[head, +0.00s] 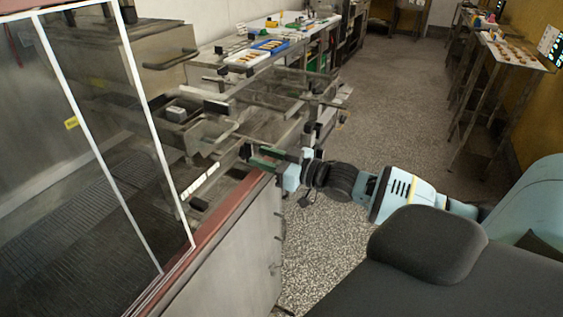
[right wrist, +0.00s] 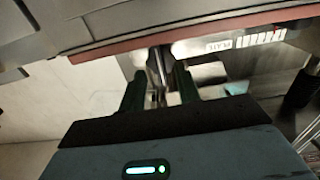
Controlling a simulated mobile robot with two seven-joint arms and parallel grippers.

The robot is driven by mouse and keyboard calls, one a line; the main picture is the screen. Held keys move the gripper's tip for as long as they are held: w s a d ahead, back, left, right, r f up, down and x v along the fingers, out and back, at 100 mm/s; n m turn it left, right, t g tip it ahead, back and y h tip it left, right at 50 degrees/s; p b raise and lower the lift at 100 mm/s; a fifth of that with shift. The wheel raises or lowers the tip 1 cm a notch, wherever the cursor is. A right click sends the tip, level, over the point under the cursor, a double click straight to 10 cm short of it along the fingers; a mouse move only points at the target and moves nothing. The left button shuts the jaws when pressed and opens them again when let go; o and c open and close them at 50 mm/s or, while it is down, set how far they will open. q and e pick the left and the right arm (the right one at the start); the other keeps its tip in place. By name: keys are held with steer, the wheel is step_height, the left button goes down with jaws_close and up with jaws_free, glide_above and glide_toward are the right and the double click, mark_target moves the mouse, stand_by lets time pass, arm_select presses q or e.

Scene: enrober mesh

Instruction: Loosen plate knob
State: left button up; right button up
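My right gripper (head: 262,160) reaches in from the right in the head view, beside the end of the machine's red-edged side wall (head: 225,215). In the right wrist view my right gripper (right wrist: 160,88) has its two dark green fingers apart. A narrow grey metal part (right wrist: 157,66) stands between them, with gaps visible on both sides. I cannot tell whether it belongs to the plate knob; its far end is hidden under the red edge. A small black knob-like piece (head: 198,203) sits by the wall in the head view. My left gripper is not in view.
A glass-panelled hood (head: 100,120) fills the left. Metal rails and a drawer-like tray (head: 180,113) lie beyond the gripper. A bench with a white tray (head: 246,58) and a blue tray (head: 270,45) stands behind.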

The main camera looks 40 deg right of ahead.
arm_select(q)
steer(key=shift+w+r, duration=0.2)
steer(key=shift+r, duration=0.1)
arm_select(e)
steer(key=shift+v, duration=2.9)
